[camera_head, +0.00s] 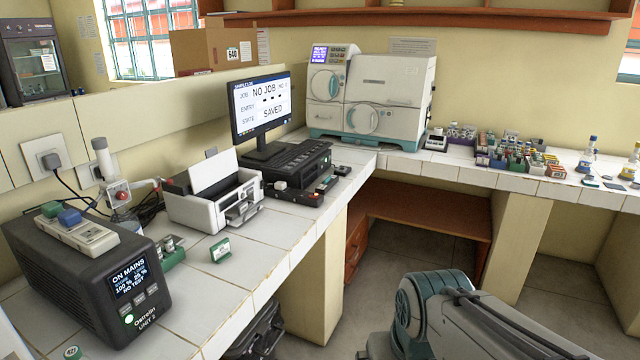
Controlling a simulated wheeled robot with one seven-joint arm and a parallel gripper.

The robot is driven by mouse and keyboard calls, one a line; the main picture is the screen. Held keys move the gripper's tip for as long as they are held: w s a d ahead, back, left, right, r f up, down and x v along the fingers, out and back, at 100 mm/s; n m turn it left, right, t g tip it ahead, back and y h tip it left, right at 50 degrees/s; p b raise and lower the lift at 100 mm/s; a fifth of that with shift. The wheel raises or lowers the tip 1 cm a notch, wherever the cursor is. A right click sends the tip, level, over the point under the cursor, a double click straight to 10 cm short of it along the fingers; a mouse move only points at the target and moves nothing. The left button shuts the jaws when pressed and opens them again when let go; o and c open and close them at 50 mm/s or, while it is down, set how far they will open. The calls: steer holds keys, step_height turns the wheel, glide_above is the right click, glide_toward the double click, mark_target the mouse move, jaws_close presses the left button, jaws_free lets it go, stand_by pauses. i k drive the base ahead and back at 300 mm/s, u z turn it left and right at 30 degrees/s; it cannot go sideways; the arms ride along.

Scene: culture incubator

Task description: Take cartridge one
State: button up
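I cannot tell for certain which thing is cartridge one, as no readable label names it. A small green and white labelled piece (220,249) stands on the white tiled counter, in front of the white printer. A small green holder with little parts (172,252) sits to its left, beside the dark power unit. A round green and white piece (72,352) is partly cut off at the bottom left edge. My arm shows at the lower right, over the floor and apart from the counter. My gripper is not in view.
The white printer (212,195), monitor (262,108), black box (297,168) and dark power unit (95,285) crowd the left counter (270,235). A large white and teal machine (370,95) fills the corner. Several small bottles and racks line the right counter. Open floor (400,250) lies between.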

mark_target(331, 180)
steer(key=z, duration=0.75)
steer(key=i, duration=2.85)
steer(key=u, duration=1.2)
steer(key=i, duration=0.6)
steer(key=z, duration=0.1)
